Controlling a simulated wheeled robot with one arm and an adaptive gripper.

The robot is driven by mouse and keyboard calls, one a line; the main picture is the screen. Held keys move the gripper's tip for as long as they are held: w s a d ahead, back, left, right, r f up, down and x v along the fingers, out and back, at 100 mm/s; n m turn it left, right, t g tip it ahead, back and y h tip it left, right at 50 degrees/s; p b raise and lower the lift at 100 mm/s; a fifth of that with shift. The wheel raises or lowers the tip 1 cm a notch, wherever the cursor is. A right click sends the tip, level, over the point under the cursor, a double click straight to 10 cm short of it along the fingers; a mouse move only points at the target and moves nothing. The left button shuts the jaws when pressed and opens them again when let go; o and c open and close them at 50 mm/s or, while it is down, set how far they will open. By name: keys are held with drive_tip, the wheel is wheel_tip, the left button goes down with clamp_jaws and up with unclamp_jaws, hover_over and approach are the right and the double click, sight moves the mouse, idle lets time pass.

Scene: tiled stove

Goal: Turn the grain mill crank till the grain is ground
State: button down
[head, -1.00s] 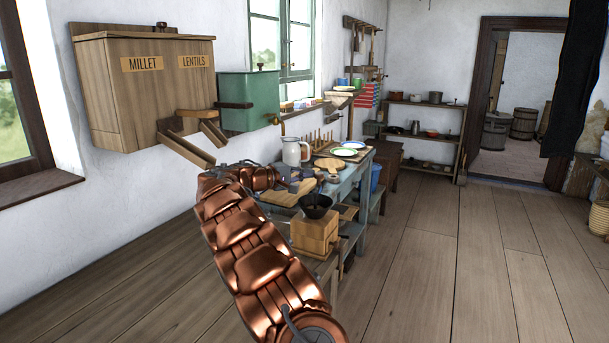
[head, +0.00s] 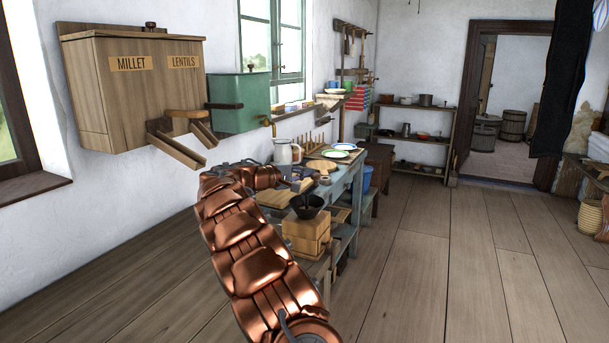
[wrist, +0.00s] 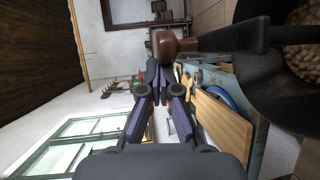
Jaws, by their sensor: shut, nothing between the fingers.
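The grain mill is a pale wooden box (head: 306,234) with a black bowl-shaped hopper (head: 307,207), at the near end of the blue-grey bench in the head view. The crank's dark bar (wrist: 225,38) crosses the top there and ends in a brown wooden knob (wrist: 166,44). My gripper (wrist: 162,78) is shut and empty, its fingertips close below the knob. I cannot tell whether they touch.
The bench (head: 345,192) also holds a pale jug (head: 286,151), plates (head: 338,153) and boards. A wooden bin (head: 130,90) marked MILLET and LENTILS and a green tank (head: 240,103) hang on the wall. The plank floor (head: 430,250) at right is clear.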

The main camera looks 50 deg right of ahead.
sight(312, 175)
drive_tip(key=shift+a, duration=0.1)
idle(0.5)
